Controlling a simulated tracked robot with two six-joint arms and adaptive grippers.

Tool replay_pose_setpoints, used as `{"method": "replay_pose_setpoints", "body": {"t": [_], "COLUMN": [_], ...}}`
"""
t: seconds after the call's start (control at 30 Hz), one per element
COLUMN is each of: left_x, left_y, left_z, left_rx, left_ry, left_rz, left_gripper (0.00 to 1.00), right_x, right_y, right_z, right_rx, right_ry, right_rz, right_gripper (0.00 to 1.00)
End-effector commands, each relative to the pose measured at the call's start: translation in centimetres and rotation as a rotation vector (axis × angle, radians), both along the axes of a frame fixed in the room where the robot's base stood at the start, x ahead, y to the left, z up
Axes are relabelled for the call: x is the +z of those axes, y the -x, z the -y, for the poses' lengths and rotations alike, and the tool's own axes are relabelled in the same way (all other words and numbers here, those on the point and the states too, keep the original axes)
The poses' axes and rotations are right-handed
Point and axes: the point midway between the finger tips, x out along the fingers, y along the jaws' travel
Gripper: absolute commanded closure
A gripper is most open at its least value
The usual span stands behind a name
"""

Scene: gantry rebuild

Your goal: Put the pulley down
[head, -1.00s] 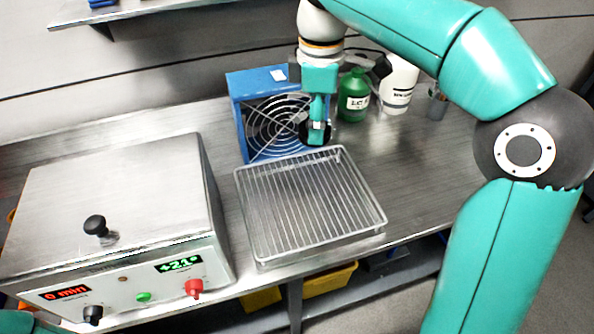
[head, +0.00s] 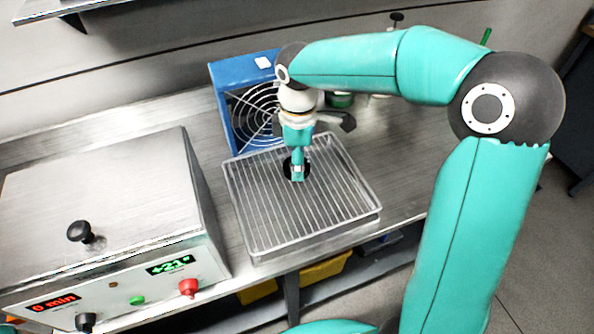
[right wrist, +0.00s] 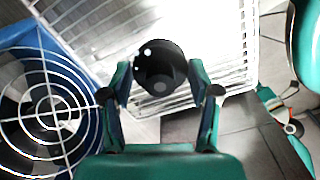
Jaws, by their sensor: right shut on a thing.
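My right gripper (head: 297,176) points down over the wire rack and is shut on the black pulley. In the head view the pulley (head: 288,167) shows as a dark round shape partly hidden behind the fingers. In the right wrist view the pulley (right wrist: 158,62) is a glossy black round piece held between the two fingertips (right wrist: 160,78). The wire rack (head: 262,222) sits in a shallow metal tray on the bench. The pulley is over the rack's back part; I cannot tell if it touches the wires. My left gripper is not in view.
A blue fan (head: 226,75) with a round wire guard stands right behind the rack. A steel box (head: 110,190) with red and green displays stands to the left. Green and white containers behind my arm are mostly hidden. Bare bench (head: 395,160) lies right of the rack.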

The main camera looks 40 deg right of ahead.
Motion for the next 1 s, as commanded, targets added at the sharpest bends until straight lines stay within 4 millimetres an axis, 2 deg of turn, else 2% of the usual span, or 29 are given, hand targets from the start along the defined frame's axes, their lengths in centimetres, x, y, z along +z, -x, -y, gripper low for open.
{"method": "replay_pose_setpoints", "body": {"t": [0.37,0.73,0.77,0.9,1.0], "left_x": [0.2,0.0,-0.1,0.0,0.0], "left_y": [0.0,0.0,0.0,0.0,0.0], "left_z": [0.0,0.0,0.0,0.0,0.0], "left_rx": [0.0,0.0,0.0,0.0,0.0], "left_ry": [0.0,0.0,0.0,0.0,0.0], "left_rz": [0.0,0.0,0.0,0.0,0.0], "left_gripper": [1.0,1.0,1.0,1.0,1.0], "right_x": [-4.1,-4.6,-4.7,-4.6,-4.6], "right_y": [0.0,0.0,0.0,0.0,0.0], "right_z": [0.0,0.0,0.0,0.0,0.0], "right_rx": [0.0,0.0,0.0,0.0,0.0], "right_ry": [0.0,0.0,0.0,0.0,0.0], "right_rz": [0.0,0.001,0.001,0.0,0.0], "right_gripper": [0.94,0.94,0.37,0.14,0.14]}}
